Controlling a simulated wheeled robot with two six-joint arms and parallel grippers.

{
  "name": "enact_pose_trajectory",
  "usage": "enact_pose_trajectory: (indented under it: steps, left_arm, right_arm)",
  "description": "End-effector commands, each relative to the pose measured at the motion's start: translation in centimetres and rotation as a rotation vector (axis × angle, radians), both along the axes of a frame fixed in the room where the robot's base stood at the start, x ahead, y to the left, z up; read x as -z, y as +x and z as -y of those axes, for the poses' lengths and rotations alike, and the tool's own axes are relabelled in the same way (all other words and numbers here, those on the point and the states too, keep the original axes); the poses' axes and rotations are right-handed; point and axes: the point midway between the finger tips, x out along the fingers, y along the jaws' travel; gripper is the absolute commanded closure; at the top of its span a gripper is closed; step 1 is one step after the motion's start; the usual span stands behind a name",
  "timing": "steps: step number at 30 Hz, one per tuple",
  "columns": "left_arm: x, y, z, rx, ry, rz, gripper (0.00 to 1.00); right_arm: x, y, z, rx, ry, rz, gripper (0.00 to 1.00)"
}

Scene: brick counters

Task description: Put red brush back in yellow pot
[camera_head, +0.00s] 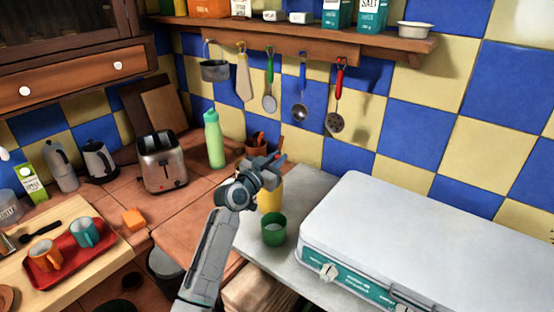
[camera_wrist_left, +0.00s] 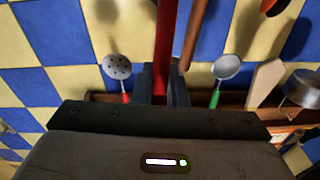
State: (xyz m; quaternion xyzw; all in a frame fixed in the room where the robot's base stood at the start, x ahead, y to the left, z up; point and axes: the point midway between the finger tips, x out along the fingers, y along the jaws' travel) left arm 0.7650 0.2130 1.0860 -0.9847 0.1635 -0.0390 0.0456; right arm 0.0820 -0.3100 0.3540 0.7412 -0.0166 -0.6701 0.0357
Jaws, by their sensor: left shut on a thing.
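My left gripper (camera_head: 270,168) is above the yellow pot (camera_head: 270,199) in the head view and hides part of it. It is shut on the red brush (camera_wrist_left: 166,45), which shows as a long red shaft between the fingers (camera_wrist_left: 166,88) in the left wrist view. Only a small red bit of the brush shows at the gripper in the head view. I cannot tell whether the brush's lower end is inside the pot. My right gripper is in neither view.
A green cup (camera_head: 273,231) stands just in front of the yellow pot. A large pale case (camera_head: 430,235) fills the counter to the right. A terracotta pot with utensils (camera_head: 256,145) and a green bottle (camera_head: 214,142) stand behind. Utensils hang on the tiled wall.

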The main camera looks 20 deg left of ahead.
Motion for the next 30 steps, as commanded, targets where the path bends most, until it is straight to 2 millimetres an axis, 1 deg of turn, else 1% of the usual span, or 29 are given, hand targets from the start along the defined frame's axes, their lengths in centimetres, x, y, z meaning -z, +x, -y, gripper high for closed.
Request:
enact_pose_trajectory:
  steps: [3,4,7,8,16,20,23,30]
  left_arm:
    - [-0.1,0.0,0.0,0.000,0.000,0.001,1.00]
    - [-0.1,0.0,0.0,0.000,0.000,0.000,0.85]
    - [-0.1,0.0,0.0,0.000,0.000,0.000,0.66]
    - [-0.1,0.0,0.0,0.000,0.000,0.000,0.62]
    - [0.0,0.0,0.0,0.000,0.000,0.000,0.62]
    - [0.2,-0.8,-0.4,0.000,0.001,0.000,0.62]
    - [0.4,-2.3,-0.9,-0.001,0.003,0.001,0.62]
    - [0.8,-7.0,-2.5,-0.001,0.004,0.000,0.62]
  right_arm:
    - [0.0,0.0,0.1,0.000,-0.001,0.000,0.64]
    - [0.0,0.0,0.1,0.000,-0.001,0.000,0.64]
    - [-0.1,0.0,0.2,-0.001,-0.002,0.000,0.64]
    - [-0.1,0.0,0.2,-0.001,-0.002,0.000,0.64]
    - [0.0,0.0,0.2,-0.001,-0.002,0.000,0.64]
    - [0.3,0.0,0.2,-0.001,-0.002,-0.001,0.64]
    - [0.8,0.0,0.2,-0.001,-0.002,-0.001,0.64]
    - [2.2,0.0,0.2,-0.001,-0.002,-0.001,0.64]
